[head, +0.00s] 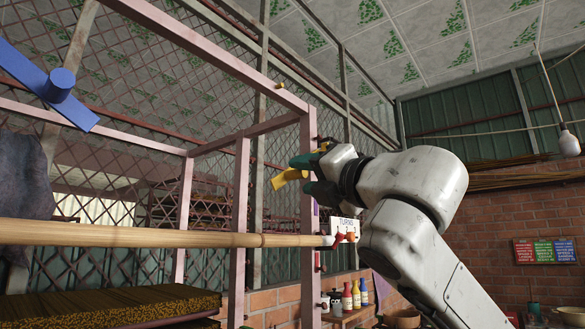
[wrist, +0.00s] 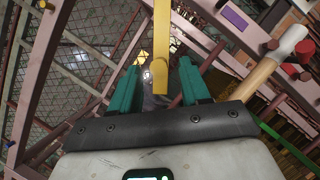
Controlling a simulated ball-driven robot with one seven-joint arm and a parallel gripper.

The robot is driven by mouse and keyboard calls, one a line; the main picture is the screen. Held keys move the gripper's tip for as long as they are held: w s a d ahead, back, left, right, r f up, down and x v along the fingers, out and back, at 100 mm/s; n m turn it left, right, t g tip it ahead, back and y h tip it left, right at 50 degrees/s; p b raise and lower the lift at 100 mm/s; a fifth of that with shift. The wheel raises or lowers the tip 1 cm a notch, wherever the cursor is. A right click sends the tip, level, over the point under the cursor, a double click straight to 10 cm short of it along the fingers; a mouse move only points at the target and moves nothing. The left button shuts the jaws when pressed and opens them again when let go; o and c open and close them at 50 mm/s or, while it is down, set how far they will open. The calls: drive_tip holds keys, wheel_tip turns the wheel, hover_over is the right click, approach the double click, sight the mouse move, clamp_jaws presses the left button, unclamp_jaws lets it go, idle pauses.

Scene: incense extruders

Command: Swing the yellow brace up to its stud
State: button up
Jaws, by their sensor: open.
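The yellow brace (head: 290,176) is in front of the pink frame's post in the head view, partly hidden by my gripper. In the wrist view the yellow brace (wrist: 162,40) comes down from the top edge and ends between the fingers, with a rounded yellow knob (wrist: 187,80) beside its end. My gripper (head: 307,174) is open around the brace, its green fingers apart on either side in the wrist view (wrist: 160,84). I cannot tell whether either finger touches it. Small red studs (head: 318,260) show on the pink post; which stud belongs to the brace is unclear.
A blue bar with a knob (head: 60,85) hangs upper left. Bottles (head: 355,294) stand on a low shelf.

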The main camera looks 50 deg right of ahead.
sight(294, 172)
drive_tip(key=p+x, duration=0.1)
drive_tip(key=x, duration=0.3)
drive_tip(key=shift+w+d+r, duration=0.1)
drive_tip(key=shift+w+d, duration=0.05)
drive_tip(key=shift+w, duration=0.25)
drive_tip(key=shift+c, duration=0.4)
clamp_jaws()
drive_tip(key=shift+r, duration=0.1)
